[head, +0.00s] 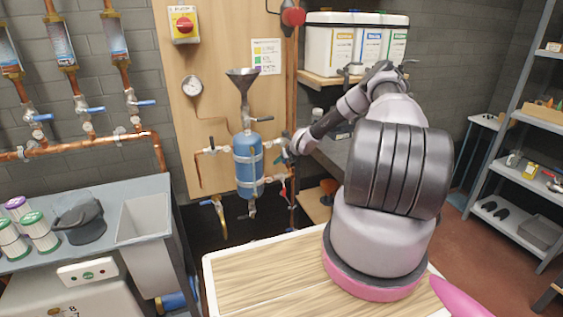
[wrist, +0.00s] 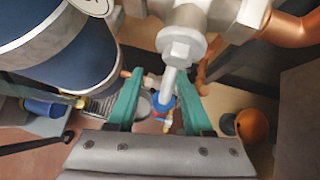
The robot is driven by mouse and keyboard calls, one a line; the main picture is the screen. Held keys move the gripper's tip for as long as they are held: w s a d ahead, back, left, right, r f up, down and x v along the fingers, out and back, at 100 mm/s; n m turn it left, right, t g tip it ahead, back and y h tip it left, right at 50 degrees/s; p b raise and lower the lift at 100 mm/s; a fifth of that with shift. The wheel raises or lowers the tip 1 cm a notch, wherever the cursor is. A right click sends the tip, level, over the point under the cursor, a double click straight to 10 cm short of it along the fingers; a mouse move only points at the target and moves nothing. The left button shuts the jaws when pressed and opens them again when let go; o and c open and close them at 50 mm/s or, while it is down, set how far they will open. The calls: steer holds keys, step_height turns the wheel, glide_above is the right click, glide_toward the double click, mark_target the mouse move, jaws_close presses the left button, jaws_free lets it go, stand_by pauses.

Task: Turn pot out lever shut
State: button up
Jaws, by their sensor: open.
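The pot is the blue upright cylinder (head: 248,165) on the wooden board in the head view. Its dark blue side fills the upper left of the wrist view (wrist: 60,35). My gripper (head: 291,148) is just right of the pot, by the pipework; its jaws are hard to make out there. In the wrist view my gripper's green fingers (wrist: 160,95) stand apart. A pale valve body with a hex nut and straight stem (wrist: 168,80) lies in line with the gap between them; contact cannot be told. A red lever (head: 283,188) shows below my gripper; which lever is the pot out lever is unclear.
A funnel (head: 243,82) stands above the pot and a gauge (head: 192,87) hangs left of it. A copper pipe (wrist: 285,27) runs close on the right in the wrist view. An orange round thing (wrist: 252,126) lies lower right. A wooden-topped surface (head: 270,280) is in front.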

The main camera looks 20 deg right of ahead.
steer(key=v, duration=1)
steer(key=shift+s+r, duration=0.25)
steer(key=shift+r, duration=0.05)
steer(key=s+a+r+n+g, duration=0.1)
steer(key=s+a+r+n, duration=0.4)
steer(key=r, duration=0.6)
steer(key=s+a+r+n+g+h, duration=0.1)
steer(key=s+a+r+n, duration=0.3)
steer(key=r+n, duration=0.5)
steer(key=s+a+r+n+g, duration=0.15)
steer(key=s+r+n, duration=0.35)
steer(key=r, duration=0.7)
steer(key=s+a+r+n, duration=0.1)
steer(key=s+r+n, duration=0.2)
steer(key=s, duration=0.6)
steer(key=s+a+r+n+t, duration=0.1)
steer(key=s+a+r+n, duration=0.1)
steer(key=s+r+n, duration=0.2)
steer(key=s+a+r+n+t, duration=0.1)
steer(key=s+a+r+n, duration=0.1)
steer(key=s+r, duration=0.6)
steer(key=s+n, duration=0.1)
steer(key=s, duration=0.6)
steer(key=shift+s+y, duration=0.4)
